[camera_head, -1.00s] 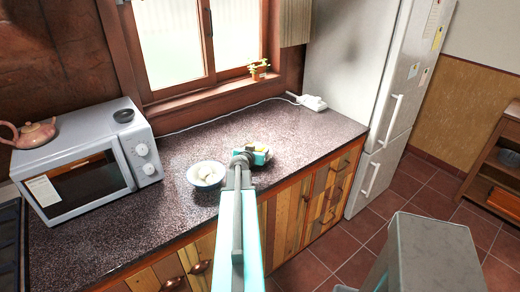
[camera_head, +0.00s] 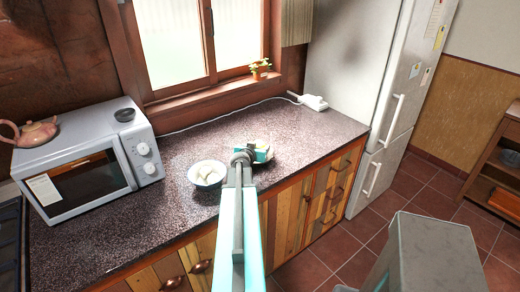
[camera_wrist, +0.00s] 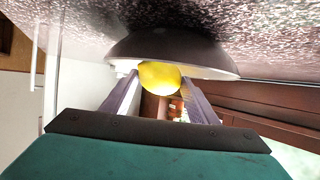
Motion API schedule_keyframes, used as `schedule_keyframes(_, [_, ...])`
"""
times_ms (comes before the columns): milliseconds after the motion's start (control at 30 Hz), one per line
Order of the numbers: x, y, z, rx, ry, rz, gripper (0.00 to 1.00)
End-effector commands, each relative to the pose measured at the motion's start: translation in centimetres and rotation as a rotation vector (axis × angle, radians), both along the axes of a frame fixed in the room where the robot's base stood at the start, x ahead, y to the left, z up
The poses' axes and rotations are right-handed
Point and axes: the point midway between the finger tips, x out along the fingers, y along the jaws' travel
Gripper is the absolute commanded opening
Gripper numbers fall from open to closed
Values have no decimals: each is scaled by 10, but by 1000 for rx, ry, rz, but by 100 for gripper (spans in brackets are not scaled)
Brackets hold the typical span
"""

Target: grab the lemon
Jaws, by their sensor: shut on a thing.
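The yellow lemon (camera_wrist: 160,76) sits between the two fingers of my gripper (camera_wrist: 160,86) in the wrist view, where the scene appears upside down. The fingers are shut on it. The lemon overlaps the pale rim of a dark bowl (camera_wrist: 175,45); I cannot tell whether it touches the bowl. In the head view my gripper (camera_head: 259,154) is over the counter, right of a white bowl, and my wrist hides most of what it holds.
The white bowl (camera_head: 207,174) with pale contents stands close left of my gripper on the speckled counter (camera_head: 180,213). A microwave (camera_head: 85,165) is farther left. A white cable with a plug block (camera_head: 313,102) lies at the back. Counter between gripper and window is mostly clear.

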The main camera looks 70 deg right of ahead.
Motion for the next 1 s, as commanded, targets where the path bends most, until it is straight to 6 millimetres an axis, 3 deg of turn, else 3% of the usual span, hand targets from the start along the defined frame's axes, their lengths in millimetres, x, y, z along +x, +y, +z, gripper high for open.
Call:
schedule_keyframes(633, [-1,0,73,-3,-1,0,29])
schedule_keyframes(1000, [-1,0,89,-1,-1,-1,29])
